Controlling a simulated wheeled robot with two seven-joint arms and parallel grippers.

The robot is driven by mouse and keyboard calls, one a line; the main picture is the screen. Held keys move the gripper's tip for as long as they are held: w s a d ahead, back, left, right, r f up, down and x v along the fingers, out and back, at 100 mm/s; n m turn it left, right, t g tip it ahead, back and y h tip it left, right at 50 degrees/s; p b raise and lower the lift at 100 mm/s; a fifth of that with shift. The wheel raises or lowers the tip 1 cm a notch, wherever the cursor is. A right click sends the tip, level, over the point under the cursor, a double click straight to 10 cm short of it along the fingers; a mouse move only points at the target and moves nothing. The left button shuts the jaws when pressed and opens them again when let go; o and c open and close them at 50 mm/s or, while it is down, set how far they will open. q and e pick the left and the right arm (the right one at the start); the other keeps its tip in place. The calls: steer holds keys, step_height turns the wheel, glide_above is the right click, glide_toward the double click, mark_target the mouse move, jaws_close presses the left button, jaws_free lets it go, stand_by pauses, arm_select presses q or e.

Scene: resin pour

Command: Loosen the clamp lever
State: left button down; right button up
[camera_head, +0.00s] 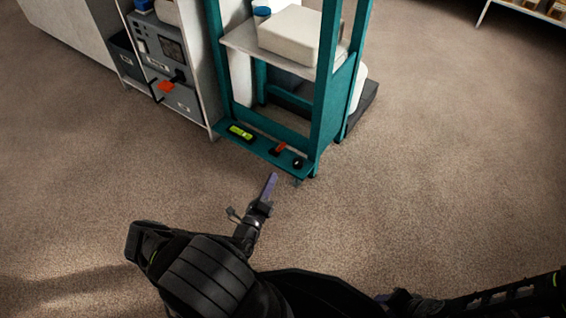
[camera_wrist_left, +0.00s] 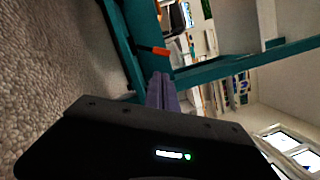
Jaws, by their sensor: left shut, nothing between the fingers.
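The red-orange clamp lever (camera_head: 281,147) sits on the low front ledge of the teal stand, beside a round black knob (camera_head: 298,163). In the left wrist view the orange lever (camera_wrist_left: 155,50) shows just beyond my fingertips, against a teal beam. My left gripper (camera_head: 271,180) points at the ledge from the front, with its purple fingers shut and empty. The fingers also show in the left wrist view (camera_wrist_left: 160,85), apart from the lever as far as I can see. My right gripper (camera_head: 385,297) is low at the bottom edge, and its fingers are too small and dark to read.
The teal stand (camera_head: 326,95) carries a shelf with a white block (camera_head: 290,34). A yellow-green level (camera_head: 240,132) lies on the ledge left of the lever. The carpet around is clear.

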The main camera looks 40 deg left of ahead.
mark_target(279, 149)
arm_select(q)
steer(key=b+x, duration=0.3)
steer(key=x, duration=0.6)
steer(key=shift+w+b, duration=0.15)
steer(key=shift+b, duration=0.15)
steer(key=shift+w+r, duration=0.1)
steer(key=shift+w, duration=0.25)
steer(key=shift+r, duration=0.1)
